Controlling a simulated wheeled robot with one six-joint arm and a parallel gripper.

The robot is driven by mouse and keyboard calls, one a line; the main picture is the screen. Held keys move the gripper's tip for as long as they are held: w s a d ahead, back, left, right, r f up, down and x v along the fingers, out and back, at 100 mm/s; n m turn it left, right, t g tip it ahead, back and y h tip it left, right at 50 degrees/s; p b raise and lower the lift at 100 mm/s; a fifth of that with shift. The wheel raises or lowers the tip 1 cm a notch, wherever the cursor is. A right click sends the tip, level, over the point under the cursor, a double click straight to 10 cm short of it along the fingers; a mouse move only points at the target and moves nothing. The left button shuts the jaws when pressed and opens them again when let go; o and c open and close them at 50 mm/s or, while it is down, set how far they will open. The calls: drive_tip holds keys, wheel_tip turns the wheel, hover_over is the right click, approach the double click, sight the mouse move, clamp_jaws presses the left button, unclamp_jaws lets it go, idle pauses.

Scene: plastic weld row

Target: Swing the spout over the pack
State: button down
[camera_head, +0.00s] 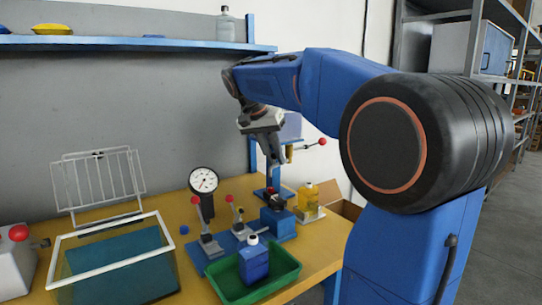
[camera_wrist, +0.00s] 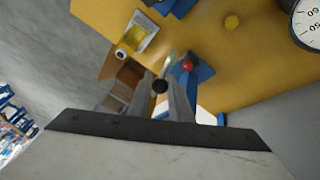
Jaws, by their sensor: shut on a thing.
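My gripper (camera_head: 276,163) reaches down over the back right of the bench. In the wrist view its fingers (camera_wrist: 160,88) are closed around a small black knob (camera_wrist: 160,86). A red ball (camera_wrist: 187,65) shows just beyond the fingers; in the head view a red ball (camera_head: 322,141) on a thin rod sticks out to the right of my gripper. I cannot make out the spout clearly; my gripper hides that part. A yellow jug (camera_head: 308,196), likely the pack, stands on a pale tray (camera_head: 312,217), below and right of my gripper.
A blue fixture (camera_head: 278,224) stands left of the jug. Toggle clamps (camera_head: 208,244), a dial gauge (camera_head: 203,181) and a green tray (camera_head: 287,276) with a blue bottle (camera_head: 254,262) are nearer. A framed tank (camera_head: 110,240) is at left. A cardboard box (camera_head: 346,208) is behind right.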

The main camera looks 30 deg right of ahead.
drive_tip(key=s+d+n+t+y, duration=0.4)
drive_tip(key=d+n, duration=0.3)
drive_tip(key=n, duration=0.7)
drive_tip(key=shift+s+d+n+t, duration=0.3)
drive_tip(key=shift+s+d+n, duration=0.1)
drive_tip(key=shift+s, duration=0.3)
drive_tip(key=c, duration=1.6)
unclamp_jaws()
drive_tip(key=v, duration=1.7)
drive_tip(key=shift+r, duration=0.25)
